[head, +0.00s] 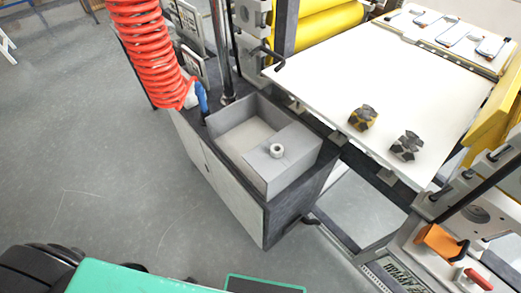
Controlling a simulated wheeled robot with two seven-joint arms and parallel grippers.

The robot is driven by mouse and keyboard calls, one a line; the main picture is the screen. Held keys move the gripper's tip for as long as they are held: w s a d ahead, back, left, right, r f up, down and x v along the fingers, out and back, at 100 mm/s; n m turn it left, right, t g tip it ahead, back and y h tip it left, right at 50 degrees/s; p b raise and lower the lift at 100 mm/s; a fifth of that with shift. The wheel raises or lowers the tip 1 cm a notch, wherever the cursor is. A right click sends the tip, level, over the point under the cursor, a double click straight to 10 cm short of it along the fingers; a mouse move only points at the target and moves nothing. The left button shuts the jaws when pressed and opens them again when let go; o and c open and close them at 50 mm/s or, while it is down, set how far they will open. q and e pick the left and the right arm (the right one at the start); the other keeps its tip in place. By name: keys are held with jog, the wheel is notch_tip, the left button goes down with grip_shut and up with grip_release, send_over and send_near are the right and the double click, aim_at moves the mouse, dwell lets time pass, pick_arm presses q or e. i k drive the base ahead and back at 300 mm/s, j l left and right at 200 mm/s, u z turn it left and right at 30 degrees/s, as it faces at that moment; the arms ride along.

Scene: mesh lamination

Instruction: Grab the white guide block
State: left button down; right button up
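The only candidate I see for the white guide block is a pale block (283,163) at the right end of the open grey box, with a short round collar (276,150) on top. It looks light grey rather than pure white, so I cannot be sure it is the guide block. Neither of my grippers is in view, and nothing is seen touching the block.
The grey box (213,127) stands on a cabinet (238,195) beside the machine. A coiled red hose (140,45) hangs at its left. A white sheet (330,85) bears a yellow-black part (363,117) and a grey-black part (407,146). Floor at left is clear.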

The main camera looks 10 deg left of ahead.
aim_at(405, 148)
jog(key=k+l+z, duration=0.2)
jog(key=z, duration=0.25)
jog(key=k+l+z, duration=0.15)
jog(key=l+z, duration=0.3)
jog(key=j, duration=0.1)
